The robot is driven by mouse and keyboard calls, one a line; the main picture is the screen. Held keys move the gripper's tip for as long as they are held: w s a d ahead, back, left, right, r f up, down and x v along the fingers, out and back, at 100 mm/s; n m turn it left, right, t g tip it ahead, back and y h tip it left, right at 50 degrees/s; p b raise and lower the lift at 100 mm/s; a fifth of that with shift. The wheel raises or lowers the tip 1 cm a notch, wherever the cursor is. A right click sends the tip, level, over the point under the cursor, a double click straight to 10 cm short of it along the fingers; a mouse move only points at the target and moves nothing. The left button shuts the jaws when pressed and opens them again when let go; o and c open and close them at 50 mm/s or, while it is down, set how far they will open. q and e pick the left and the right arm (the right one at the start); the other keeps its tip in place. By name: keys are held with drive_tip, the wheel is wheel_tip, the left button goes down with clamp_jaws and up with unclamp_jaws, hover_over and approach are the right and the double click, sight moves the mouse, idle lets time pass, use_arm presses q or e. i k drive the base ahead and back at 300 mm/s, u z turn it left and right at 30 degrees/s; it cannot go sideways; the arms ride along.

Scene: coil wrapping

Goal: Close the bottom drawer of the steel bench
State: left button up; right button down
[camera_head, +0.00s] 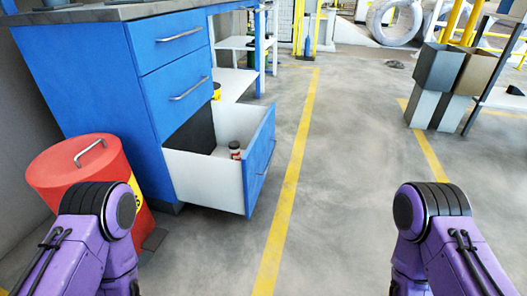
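The steel bench (105,75) is a blue cabinet with a grey top at the upper left. Its bottom drawer (205,177) is pulled well out, with a white side wall facing me and a blue front (261,160) facing right. The drawer's handle (266,158) is a thin bar on that front. A small dark-and-red jar (235,150) and a black panel-like shape stand in the drawer. The two drawers above are shut. Purple joints of my left and right arms show at the lower left and lower right. Neither gripper shows.
A red bin (85,165) with a lid handle stands close in front of the bench at left. Grey floor with a yellow line (290,180) lies open to the drawer's right. Grey and brown boxes (440,70) stand at the upper right beside a shelf rack.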

sight(216, 181)
drive_tip(key=z, duration=0.2)
drive_tip(key=i, duration=1.25)
drive_tip(key=u, duration=0.85)
